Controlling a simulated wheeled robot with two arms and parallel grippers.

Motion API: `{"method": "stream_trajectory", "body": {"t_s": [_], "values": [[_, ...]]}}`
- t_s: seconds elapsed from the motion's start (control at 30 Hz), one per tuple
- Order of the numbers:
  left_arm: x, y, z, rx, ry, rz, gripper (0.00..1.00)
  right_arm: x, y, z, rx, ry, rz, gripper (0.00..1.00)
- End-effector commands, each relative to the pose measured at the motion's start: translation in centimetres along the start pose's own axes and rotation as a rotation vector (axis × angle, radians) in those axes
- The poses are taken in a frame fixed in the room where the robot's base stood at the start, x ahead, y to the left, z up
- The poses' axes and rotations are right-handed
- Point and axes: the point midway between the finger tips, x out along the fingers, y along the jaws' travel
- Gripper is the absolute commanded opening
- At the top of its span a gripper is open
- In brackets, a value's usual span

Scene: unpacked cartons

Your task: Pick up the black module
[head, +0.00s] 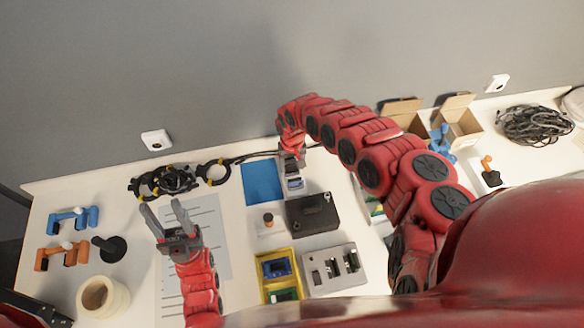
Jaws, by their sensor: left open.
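A black box-shaped module (313,216) lies on the white table near the middle, with a small raised part on its top. My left gripper (162,206) is open with its fingers apart and nothing between them. It is over the paper sheet, well to the left of the black module. My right gripper (293,182) points down just behind and left of the black module, next to the blue mat. Its fingertips are small in view, and I cannot tell whether it is open or shut.
A yellow tray (263,285) and a grey socket block (334,270) are in front of the module. A blue mat (263,181), coiled cables (163,182), a tape roll (102,297) and small orange and blue arm models stand left. Open cartons (457,118) are at right.

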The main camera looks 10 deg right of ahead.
Motion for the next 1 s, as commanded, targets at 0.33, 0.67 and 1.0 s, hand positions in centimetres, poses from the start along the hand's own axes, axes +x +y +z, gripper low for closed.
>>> {"method": "stream_trajectory", "body": {"t_s": [0.33,0.67,1.0], "values": [[0.0,0.0,0.0,0.000,0.000,0.000,0.50,0.0,0.0,0.0,0.000,0.000,0.000,0.01],[0.0,0.0,0.0,0.000,0.000,0.000,0.50,-0.1,0.0,0.0,0.000,0.000,0.000,0.00],[-0.3,0.0,0.1,0.000,0.000,0.000,0.50,-2.1,0.1,-0.1,-0.002,0.002,0.001,0.00]]}}
